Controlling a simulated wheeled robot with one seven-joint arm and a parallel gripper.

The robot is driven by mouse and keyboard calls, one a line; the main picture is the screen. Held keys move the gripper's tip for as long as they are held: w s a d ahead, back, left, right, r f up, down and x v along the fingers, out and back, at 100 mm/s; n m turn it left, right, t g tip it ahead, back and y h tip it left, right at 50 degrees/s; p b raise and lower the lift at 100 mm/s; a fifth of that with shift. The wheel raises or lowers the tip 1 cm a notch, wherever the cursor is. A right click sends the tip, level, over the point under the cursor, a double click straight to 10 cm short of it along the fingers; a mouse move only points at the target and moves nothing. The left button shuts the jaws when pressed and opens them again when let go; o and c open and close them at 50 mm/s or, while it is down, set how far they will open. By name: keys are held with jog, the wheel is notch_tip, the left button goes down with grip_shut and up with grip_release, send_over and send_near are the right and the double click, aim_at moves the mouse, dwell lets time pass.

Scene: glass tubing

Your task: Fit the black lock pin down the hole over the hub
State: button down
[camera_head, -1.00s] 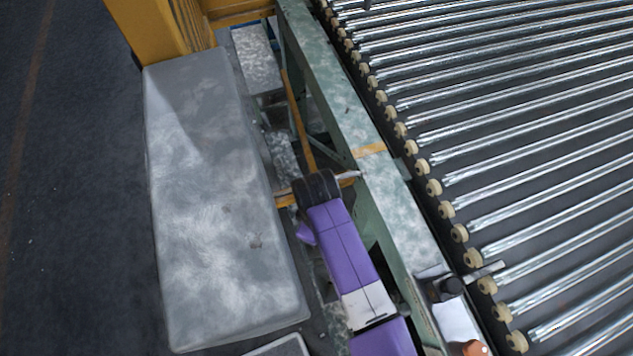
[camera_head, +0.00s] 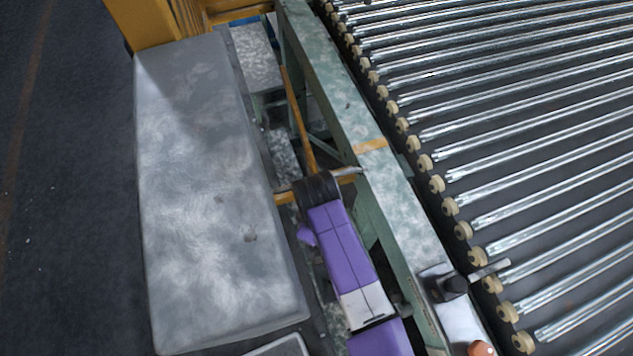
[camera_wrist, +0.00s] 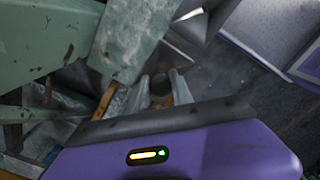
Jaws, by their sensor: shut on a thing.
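My gripper (camera_head: 348,172) is at the end of my purple arm, beside the green rail in the head view. In the wrist view its two pale fingers (camera_wrist: 161,92) are closed on a small dark thing, which looks like the black lock pin (camera_wrist: 160,87). The pin is mostly hidden between the fingers, and I cannot make it out in the head view. A dark round fitting (camera_head: 453,286) sits on a pale plate on the rail, lower right. I cannot tell whether it is the hub, and I see no clear hole. My gripper is well apart from it.
A roller conveyor (camera_head: 520,150) fills the right side. The green rail (camera_head: 400,200) runs along its near edge. A long grey box top (camera_head: 205,200) lies left of my arm. An orange-brown round thing (camera_head: 480,348) is at the bottom edge. Dark floor (camera_head: 60,200) is clear at far left.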

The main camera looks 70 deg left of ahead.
jog(key=shift+f, duration=0.2)
jog(key=c, duration=1)
grip_release()
jog(key=shift+c, duration=0.2)
notch_tip(320, 180, up, 8)
jog(key=shift+f, duration=0.1)
